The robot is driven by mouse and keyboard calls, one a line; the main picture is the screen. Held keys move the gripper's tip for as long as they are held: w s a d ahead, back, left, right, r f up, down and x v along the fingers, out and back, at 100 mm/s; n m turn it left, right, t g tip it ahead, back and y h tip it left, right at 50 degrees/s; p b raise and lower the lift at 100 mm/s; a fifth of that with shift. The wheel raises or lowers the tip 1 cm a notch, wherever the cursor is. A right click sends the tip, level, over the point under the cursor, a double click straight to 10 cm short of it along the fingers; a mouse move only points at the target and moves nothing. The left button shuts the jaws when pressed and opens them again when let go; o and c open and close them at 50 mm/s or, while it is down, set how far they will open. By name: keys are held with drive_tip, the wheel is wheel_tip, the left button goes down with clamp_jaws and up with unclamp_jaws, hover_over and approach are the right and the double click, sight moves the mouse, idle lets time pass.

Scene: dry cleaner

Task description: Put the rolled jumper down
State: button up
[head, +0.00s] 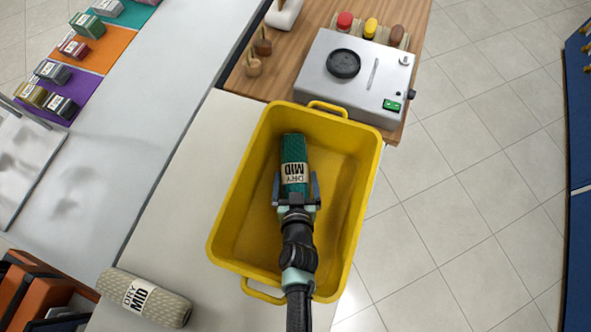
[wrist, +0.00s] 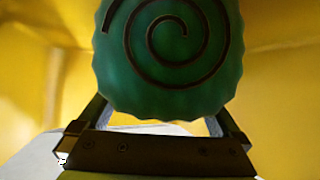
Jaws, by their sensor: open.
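The rolled jumper (head: 294,155) is dark green with a white band marked DRY MID. It lies lengthwise inside the yellow tub (head: 228,222), in its far half. My gripper (head: 296,188) is over the tub at the near end of the roll, with its open fingers on either side of that end. In the wrist view the roll's round spiral end (wrist: 168,55) fills the upper middle, close in front of my gripper (wrist: 160,122). Whether the fingers touch the roll cannot be told. The roll's underside is hidden.
A beige roll (head: 170,307) with a similar band lies on the pale counter (head: 160,215) at the near left. A grey machine (head: 318,65) stands on a wooden top beyond the tub. Coloured mats with small labelled blocks (head: 88,24) lie at the far left. The tiled floor is clear at right.

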drive_tip(key=v, duration=0.6)
drive_tip(key=shift+s+r, duration=0.15)
drive_tip(key=shift+s, duration=0.05)
drive_tip(key=shift+s+r, duration=0.4)
drive_tip(key=shift+s, duration=0.05)
drive_tip(key=shift+t, duration=0.8)
drive_tip(key=w+r, duration=0.6)
drive_tip(key=r, duration=0.1)
drive_tip(key=shift+w+a, duration=0.3)
drive_tip(key=shift+a, duration=0.05)
drive_tip(key=w+r+t+y, duration=0.1)
drive_tip(key=w+r, duration=0.3)
drive_tip(key=r, duration=0.3)
drive_tip(key=w+r+t, duration=0.2)
drive_tip(key=w+r, duration=0.2)
drive_tip(key=r, duration=0.2)
wheel_tip(320, 180, up, 54)
drive_tip(key=t+h, duration=0.2)
drive_tip(key=t, duration=0.9)
hover_over(294, 179)
drive_tip(key=s+d, duration=0.1)
drive_tip(key=d, duration=0.1)
drive_tip(key=shift+s+a+r+m, duration=0.15)
drive_tip(key=shift+m, duration=0.25)
